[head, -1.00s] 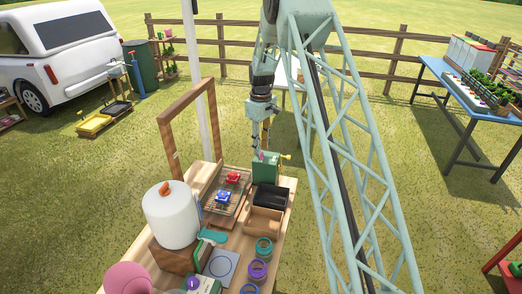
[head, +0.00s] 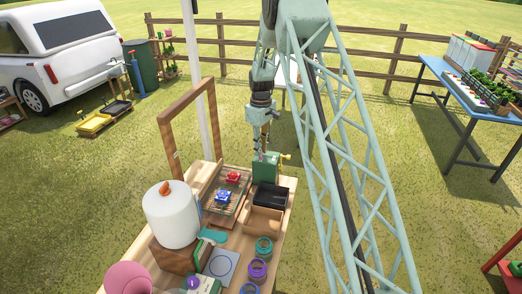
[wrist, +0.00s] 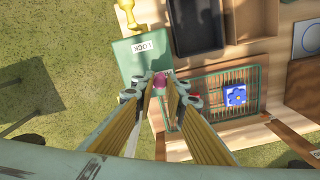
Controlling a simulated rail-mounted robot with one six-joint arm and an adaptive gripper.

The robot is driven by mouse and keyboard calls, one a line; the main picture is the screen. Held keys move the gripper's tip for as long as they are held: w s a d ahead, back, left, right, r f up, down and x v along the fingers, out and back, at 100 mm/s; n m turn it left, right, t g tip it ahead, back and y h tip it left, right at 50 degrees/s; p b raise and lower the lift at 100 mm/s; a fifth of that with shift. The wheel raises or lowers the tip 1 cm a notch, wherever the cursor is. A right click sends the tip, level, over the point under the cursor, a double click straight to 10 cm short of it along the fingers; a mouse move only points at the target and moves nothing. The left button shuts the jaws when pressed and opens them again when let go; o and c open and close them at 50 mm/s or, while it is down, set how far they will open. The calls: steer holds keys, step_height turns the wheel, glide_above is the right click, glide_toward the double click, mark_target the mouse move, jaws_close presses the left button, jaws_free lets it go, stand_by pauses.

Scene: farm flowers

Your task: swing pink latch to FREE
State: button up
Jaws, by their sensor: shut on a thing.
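The pink latch (wrist: 159,81) shows in the wrist view between the tips of my gripper (wrist: 160,88), at the edge of the green box (wrist: 127,65). My gripper is shut on the latch, and its fingers cover part of it. A white LOCK label (wrist: 143,47) lies on the box top, beyond the latch. No FREE label can be made out. In the head view my gripper (head: 262,153) reaches down to the green box (head: 265,170) at the far end of the wooden table; the latch is too small there to judge its angle.
A yellow knob (head: 285,158) sticks out at the box's right. A black tray (head: 270,196) and wooden tray (head: 263,221) stand in front. A wooden frame (head: 168,145) rises at the left edge.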

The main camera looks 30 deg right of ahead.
steer(key=shift+a, duration=0.1)
steer(key=shift+w+a+m+b, duration=0.25)
steer(key=shift+m+b, duration=0.3)
steer(key=shift+m, duration=0.35)
steer(key=shift+w+a+m+b, duration=0.2)
steer(key=shift+a+m+b, duration=0.1)
steer(key=shift+m, duration=0.45)
steer(key=shift+w+a+m+b, duration=0.15)
steer(key=shift+a+m+b, duration=0.15)
steer(key=shift+m, duration=0.45)
steer(key=o, duration=0.8)
steer(key=shift+o, duration=0.2)
